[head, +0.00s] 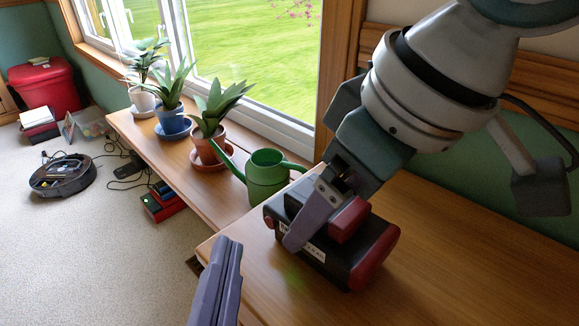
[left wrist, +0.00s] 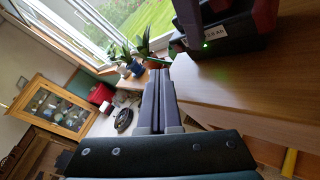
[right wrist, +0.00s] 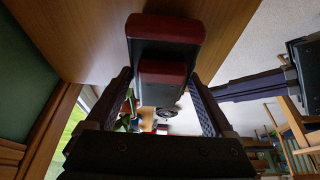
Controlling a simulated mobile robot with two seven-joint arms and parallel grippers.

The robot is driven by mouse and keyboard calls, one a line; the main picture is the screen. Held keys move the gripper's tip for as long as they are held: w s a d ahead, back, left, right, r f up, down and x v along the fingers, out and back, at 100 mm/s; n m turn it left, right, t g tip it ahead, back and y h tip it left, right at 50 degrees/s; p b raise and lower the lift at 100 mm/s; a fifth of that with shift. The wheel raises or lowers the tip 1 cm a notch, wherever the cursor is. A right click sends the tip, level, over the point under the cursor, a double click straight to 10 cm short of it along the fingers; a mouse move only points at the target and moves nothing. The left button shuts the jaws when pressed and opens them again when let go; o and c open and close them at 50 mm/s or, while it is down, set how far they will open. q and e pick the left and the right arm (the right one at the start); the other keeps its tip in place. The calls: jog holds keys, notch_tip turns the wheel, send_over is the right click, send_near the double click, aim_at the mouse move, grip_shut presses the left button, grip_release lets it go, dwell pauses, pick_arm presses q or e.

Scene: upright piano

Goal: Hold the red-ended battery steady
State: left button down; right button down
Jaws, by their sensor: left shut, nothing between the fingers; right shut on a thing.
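The battery (head: 345,262) is a black block with red ends, a red raised part and a white label. It rests on the wooden surface, near its left edge. My right gripper (head: 300,232) reaches down from the upper right and is shut on the battery; one finger lies along its labelled side and the other is largely hidden. In the right wrist view the battery (right wrist: 165,50) sits between the two fingers. My left gripper (head: 230,250) is shut and empty, left of the battery and apart from it. The left wrist view shows its closed fingers (left wrist: 155,95) and the battery's label side.
A green watering can (head: 266,180) stands just behind the battery. Several potted plants (head: 210,140) line the windowsill shelf. The wooden surface (head: 470,270) right of the battery is clear. A robot vacuum (head: 62,174) and a red bin (head: 45,85) are on the floor.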

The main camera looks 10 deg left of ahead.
pick_arm(q)
jog(key=shift+s+a, duration=0.45)
jog(key=shift+s, duration=0.2)
jog(key=shift+s+a, duration=0.45)
jog(key=shift+s, duration=0.2)
pick_arm(e)
grip_release()
jog(key=shift+r, duration=0.1)
